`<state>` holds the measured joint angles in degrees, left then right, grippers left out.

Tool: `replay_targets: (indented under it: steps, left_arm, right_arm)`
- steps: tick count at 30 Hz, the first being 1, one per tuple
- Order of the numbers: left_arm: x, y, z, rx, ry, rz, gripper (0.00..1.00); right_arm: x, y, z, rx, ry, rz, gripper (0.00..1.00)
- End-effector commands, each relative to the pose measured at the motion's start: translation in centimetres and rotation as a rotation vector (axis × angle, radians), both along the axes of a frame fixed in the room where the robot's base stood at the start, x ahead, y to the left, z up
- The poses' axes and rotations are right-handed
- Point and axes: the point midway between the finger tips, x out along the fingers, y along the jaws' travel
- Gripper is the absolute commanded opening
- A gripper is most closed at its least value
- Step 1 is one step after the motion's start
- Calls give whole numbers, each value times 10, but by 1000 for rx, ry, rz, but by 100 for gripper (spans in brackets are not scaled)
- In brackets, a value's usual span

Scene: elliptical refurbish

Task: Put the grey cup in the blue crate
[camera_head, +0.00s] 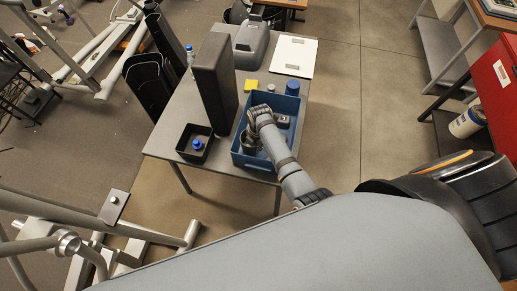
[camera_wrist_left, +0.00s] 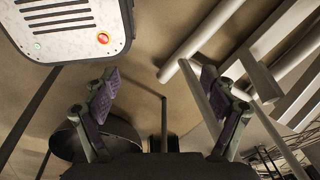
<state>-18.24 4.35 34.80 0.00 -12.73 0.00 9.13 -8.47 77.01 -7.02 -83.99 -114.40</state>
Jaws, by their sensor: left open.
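The blue crate (camera_head: 237,158) stands near the front right of the grey table in the head view. My right gripper (camera_head: 249,143) reaches down at the crate's left part. A dark grey, rounded shape around its fingertips may be the grey cup, but gripper and shape blend together, so I cannot tell whether the fingers hold it. My left gripper (camera_wrist_left: 160,88) shows in the left wrist view, open and empty, with its two fingers wide apart. It is not seen in the head view.
On the table (camera_head: 180,118) stand a tall dark box (camera_head: 214,80), a black tray (camera_head: 195,143) with a blue-topped item, a yellow block (camera_head: 251,85) and a white board (camera_head: 294,56). A blue cylinder (camera_head: 292,88) is at the crate's back right. Metal frames (camera_wrist_left: 270,55) lie near my left gripper.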

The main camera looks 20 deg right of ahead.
Motion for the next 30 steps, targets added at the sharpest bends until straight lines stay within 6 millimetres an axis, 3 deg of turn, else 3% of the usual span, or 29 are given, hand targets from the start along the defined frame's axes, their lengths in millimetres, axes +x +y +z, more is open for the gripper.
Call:
replay_targets:
  steps: [2,9,21,26,30]
  left_arm:
    - [5,0,0,0,-8,-1,84]
    - [37,1,3,1,-56,-3,84]
    - [21,3,-1,3,-31,-2,84]
    - [21,4,0,4,-30,-3,84]
    - [21,3,0,4,-30,-3,84]
  right_arm:
    - [0,0,-2,0,-1,0,0]
    - [0,-1,-38,0,2,-1,0]
    - [0,0,-46,0,0,-1,0]
    - [0,0,-45,1,0,-1,25]
    - [0,0,-45,0,1,-1,28]
